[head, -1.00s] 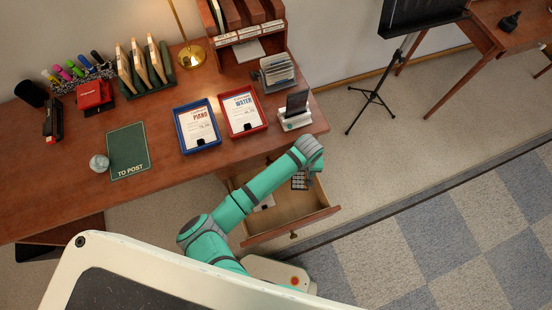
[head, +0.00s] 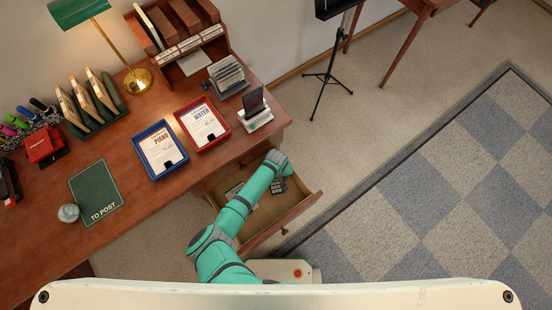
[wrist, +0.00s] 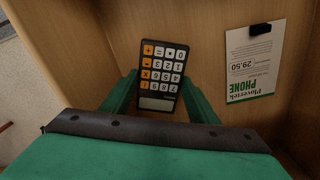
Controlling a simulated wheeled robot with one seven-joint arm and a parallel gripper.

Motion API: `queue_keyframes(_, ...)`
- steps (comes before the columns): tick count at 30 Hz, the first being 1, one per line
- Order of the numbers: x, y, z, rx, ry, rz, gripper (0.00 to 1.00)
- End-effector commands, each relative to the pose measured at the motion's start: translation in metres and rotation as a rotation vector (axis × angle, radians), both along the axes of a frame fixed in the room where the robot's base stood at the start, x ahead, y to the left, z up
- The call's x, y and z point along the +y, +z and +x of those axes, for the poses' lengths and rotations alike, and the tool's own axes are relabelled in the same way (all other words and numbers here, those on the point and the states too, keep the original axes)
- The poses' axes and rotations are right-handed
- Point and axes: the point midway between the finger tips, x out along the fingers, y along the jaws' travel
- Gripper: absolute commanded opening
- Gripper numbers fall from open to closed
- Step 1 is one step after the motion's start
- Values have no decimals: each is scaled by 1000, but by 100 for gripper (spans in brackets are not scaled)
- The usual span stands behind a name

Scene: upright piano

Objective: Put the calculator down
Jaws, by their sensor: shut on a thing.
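The calculator (wrist: 160,62) is dark with white and orange keys and a grey display. In the wrist view it is between the two green fingers of my gripper (wrist: 160,96), which is shut on it. In the head view the calculator (head: 279,186) shows in part beside my gripper (head: 278,168), within the outline of the open drawer (head: 301,213). I cannot tell whether it touches the drawer floor. My arm hides part of the drawer.
A Plovertek phone bill (wrist: 254,68) with a black clip lies in the drawer, right of the calculator. On the desk above are a blue tray (head: 139,151), a red tray (head: 229,133) and a card reader-like stand (head: 257,121). Checkered carpet lies right of the drawer.

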Motion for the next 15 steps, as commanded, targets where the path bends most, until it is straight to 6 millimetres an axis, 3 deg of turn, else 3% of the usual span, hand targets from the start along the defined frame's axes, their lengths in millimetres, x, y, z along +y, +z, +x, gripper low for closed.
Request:
queue_keyframes(6,0,-22,0,1,-2,1,26)
queue_keyframes(15,1,-24,0,0,1,0,26)
